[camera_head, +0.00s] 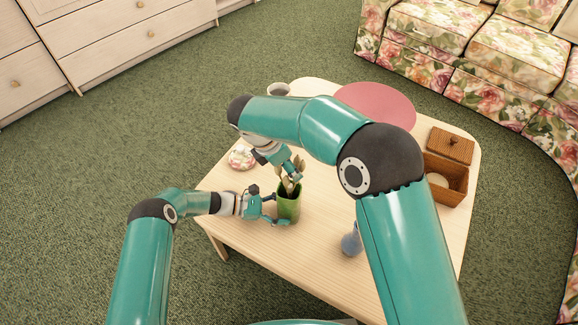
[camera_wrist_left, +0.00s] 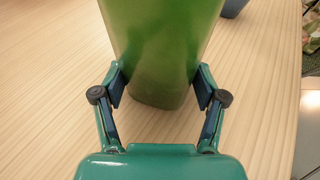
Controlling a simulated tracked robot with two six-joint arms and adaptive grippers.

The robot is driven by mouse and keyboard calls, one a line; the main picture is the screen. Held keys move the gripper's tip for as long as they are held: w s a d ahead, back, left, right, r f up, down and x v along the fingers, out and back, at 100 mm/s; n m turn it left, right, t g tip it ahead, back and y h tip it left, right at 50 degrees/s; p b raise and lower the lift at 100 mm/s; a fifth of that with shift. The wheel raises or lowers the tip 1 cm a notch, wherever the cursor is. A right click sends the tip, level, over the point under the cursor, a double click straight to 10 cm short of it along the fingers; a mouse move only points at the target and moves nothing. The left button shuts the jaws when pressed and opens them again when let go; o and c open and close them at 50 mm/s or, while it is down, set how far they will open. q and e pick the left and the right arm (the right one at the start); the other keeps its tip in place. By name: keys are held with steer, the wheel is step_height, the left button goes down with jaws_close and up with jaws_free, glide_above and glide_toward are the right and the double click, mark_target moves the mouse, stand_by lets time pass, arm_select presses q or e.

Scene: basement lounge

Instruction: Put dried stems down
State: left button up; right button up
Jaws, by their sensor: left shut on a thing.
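A green vase (camera_head: 289,207) stands upright on the wooden coffee table. Dried stems (camera_head: 290,186) show at its mouth, with their lower ends hidden in the vase. My left gripper (camera_head: 275,208) is shut on the vase from the left. In the left wrist view its two fingers (camera_wrist_left: 160,88) press on both sides of the green vase (camera_wrist_left: 165,40). My right gripper (camera_head: 293,170) is above the vase mouth, at the upper part of the stems. Its fingers are small and partly hidden, so I cannot tell whether they are shut on the stems.
The front left tabletop is clear.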

steer(key=shift+f, duration=0.45)
steer(key=o, duration=0.9)
steer(key=shift+f, duration=0.1)
steer(key=shift+o, duration=0.2)
steer(key=v, duration=1.2)
arm_select(q)
steer(key=o, duration=0.9)
